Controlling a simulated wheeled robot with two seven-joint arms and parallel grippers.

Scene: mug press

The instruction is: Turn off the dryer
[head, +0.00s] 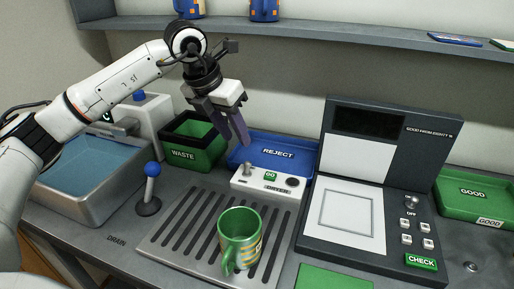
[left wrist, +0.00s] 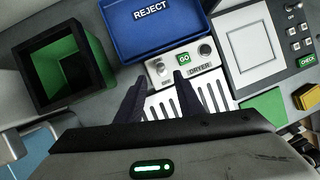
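The dryer control box (head: 268,183) is a small white box at the back edge of the slotted drain rack, in front of the blue reject tray. It has a toggle switch (head: 248,170), a green GO button (head: 270,176) and a dark round knob (head: 292,182). In the left wrist view the box (left wrist: 182,68) lies just beyond my fingertips. My left gripper (head: 231,143) is open and empty, pointing down above the box; its two fingers also show apart in the left wrist view (left wrist: 160,82).
A green mug (head: 236,236) stands on the slotted rack (head: 180,225). A blue-knobbed lever (head: 151,180) stands left of it. A waste bin (head: 186,150), reject tray (head: 268,149) and sink (head: 92,180) lie behind and left. A dark press panel (head: 375,180) stands right.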

